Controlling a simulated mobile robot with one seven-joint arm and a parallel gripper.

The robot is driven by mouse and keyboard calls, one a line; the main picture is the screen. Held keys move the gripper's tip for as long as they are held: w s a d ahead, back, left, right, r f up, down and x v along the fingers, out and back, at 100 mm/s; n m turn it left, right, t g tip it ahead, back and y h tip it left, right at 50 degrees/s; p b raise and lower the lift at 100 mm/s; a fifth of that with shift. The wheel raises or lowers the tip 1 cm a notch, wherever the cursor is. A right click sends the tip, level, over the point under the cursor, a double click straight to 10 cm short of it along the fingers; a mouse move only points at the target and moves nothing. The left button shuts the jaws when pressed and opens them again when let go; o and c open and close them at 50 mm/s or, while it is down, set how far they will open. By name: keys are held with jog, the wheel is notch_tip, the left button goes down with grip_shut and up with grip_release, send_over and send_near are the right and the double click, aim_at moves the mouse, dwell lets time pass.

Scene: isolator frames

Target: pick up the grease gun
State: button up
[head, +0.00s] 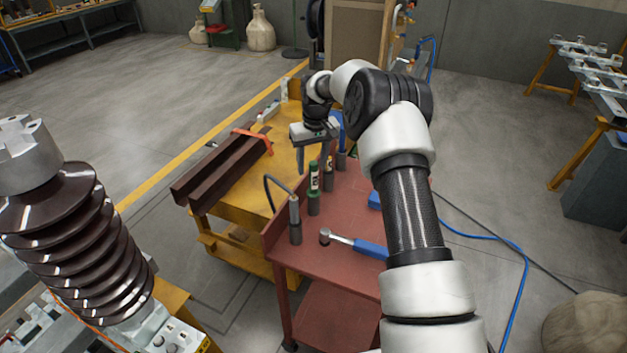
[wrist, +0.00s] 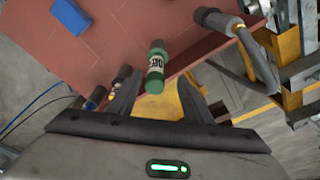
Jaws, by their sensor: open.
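The likely grease gun is a grey cylinder (head: 295,222) with a curved black hose, upright near the left edge of the red cart top. In the wrist view the grey cylinder (wrist: 222,22) is at the upper right, its hose bending down to the right. My gripper (head: 313,166) is open and points down over the cart's far left part, beyond the grey cylinder. In the wrist view, a green labelled tube (wrist: 156,65) shows between the fingers of my gripper (wrist: 160,82). I cannot tell whether they touch it.
The green tube (head: 314,180) stands close to the grey cylinder, with other upright tools (head: 341,158) behind it. A blue-handled hammer (head: 362,246) lies on the red cart (head: 328,277). A yellow bench (head: 240,252) with dark steel beams (head: 222,165) adjoins at left.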

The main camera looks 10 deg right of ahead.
aim_at(313, 175)
jog(key=shift+w+d+f+p, duration=0.1)
jog(key=shift+w+f+p, duration=0.05)
jog(key=shift+f, duration=0.8)
jog(key=shift+w+d+f+p, duration=0.1)
jog(key=shift+w+f, duration=0.05)
jog(key=shift+f, duration=0.8)
jog(key=shift+w+d+f+p, duration=0.1)
jog(key=shift+w+f+p, duration=0.05)
jog(key=shift+f, duration=0.8)
grip_shut()
